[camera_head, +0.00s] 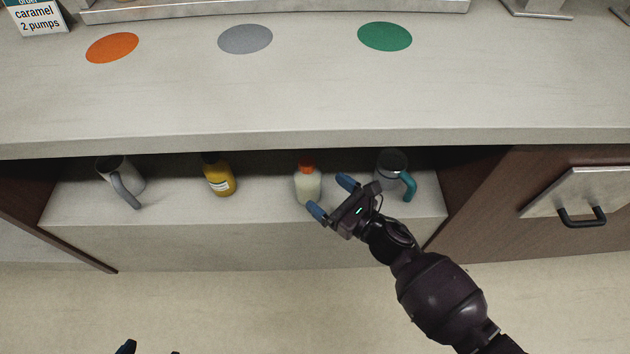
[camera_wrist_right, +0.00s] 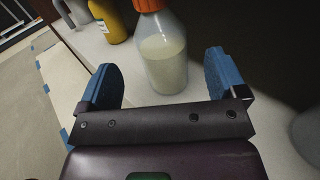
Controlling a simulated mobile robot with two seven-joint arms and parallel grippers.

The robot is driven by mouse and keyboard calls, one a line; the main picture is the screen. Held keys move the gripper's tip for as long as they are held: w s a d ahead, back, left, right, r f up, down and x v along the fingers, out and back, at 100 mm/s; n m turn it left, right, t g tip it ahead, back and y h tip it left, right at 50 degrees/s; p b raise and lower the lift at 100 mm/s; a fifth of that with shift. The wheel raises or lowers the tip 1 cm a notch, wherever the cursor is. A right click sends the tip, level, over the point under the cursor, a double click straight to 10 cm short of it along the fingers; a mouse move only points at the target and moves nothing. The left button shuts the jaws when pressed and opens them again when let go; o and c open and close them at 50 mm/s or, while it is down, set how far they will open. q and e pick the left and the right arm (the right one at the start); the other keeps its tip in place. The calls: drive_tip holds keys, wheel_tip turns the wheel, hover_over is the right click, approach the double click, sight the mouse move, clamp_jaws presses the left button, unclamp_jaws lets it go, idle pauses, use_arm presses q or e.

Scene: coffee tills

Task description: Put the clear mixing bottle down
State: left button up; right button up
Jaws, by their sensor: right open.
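The clear mixing bottle (camera_head: 308,186), with pale liquid and an orange cap, stands upright on the shelf under the counter. It also shows in the right wrist view (camera_wrist_right: 162,58), just beyond and between my fingertips. My right gripper (camera_head: 331,197) is open in front of the bottle, its blue fingers spread, with nothing between them. In the head view one finger is near the bottle's lower right side; I cannot tell if it touches. For my left gripper, only dark tips (camera_head: 146,348) show at the bottom edge, too little to judge.
On the shelf (camera_head: 262,205) stand a yellow bottle (camera_head: 219,178) and a grey mug (camera_head: 121,176) to the left, and a teal-handled mug (camera_head: 393,165) close to the right. The counter (camera_head: 315,98) overhangs the shelf. A handled drawer (camera_head: 582,203) is at right.

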drive_tip(key=shift+v, duration=2.6)
